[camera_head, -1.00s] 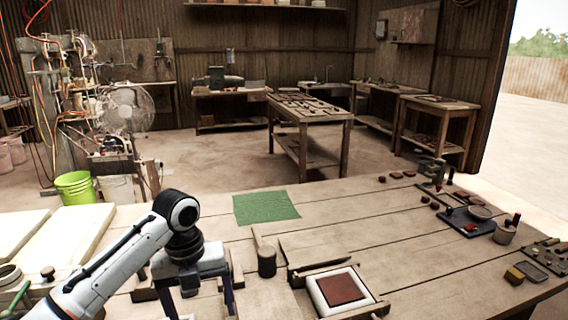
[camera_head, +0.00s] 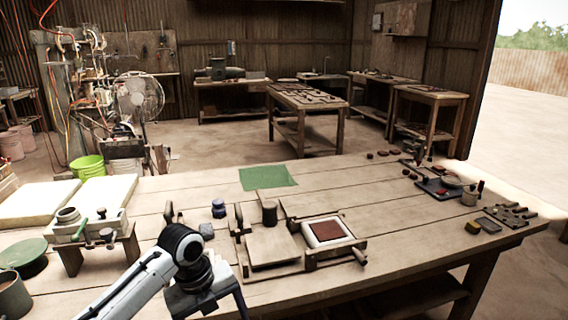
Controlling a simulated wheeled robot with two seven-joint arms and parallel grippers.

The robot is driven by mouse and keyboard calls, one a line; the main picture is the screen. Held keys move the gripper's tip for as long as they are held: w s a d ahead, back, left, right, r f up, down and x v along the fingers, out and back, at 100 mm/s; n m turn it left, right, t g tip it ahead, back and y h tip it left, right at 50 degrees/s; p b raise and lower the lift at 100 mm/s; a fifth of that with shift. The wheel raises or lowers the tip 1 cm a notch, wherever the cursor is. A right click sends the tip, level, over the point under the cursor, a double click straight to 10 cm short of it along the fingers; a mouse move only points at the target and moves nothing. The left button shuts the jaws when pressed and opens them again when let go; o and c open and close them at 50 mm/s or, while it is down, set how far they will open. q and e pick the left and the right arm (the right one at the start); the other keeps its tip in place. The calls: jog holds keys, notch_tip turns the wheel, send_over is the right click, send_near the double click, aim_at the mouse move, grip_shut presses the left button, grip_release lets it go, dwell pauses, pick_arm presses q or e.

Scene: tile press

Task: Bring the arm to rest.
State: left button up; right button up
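My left gripper (camera_head: 208,308) is at the bottom of the head view, in front of the tile press. One finger shows at its right side; the fingertips are cut off by the frame edge. It looks open, and I see nothing held. The wooden press (camera_head: 272,246) sits on the workbench, with a dark cylindrical knob (camera_head: 270,213) at its back. To its right is a white square frame (camera_head: 312,240) around a reddish-brown tile (camera_head: 328,230). My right gripper is not in view.
A green mat (camera_head: 267,178) lies behind the press. A small wooden stand (camera_head: 72,258), a green disc (camera_head: 22,254) and white slabs (camera_head: 38,200) are at left. Tools and a dark blue tray (camera_head: 438,188) are at right. The bench (camera_head: 395,235) is bare between the tile and the tray.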

pick_arm(q)
jog(key=s+d+f+n+t+h, duration=0.2)
jog(key=s+d+f+n, duration=0.1)
jog(key=s+f+n, duration=0.4)
jog(key=s+d+f+n+t+h, duration=0.15)
jog(key=s+f+n, duration=0.25)
jog(key=f+n, duration=0.4)
jog(key=s+a+f+n+t+y, duration=0.1)
jog(key=s+a+n+t, duration=0.1)
jog(key=s+n, duration=0.4)
jog(key=s+a+f+n+t+y, duration=0.1)
jog(key=s+a+f+n+t, duration=0.1)
jog(key=s+a+n, duration=0.3)
jog(key=s+n, duration=0.1)
jog(key=s, duration=0.2)
jog(key=shift+f, duration=0.25)
jog(key=shift+y, duration=0.25)
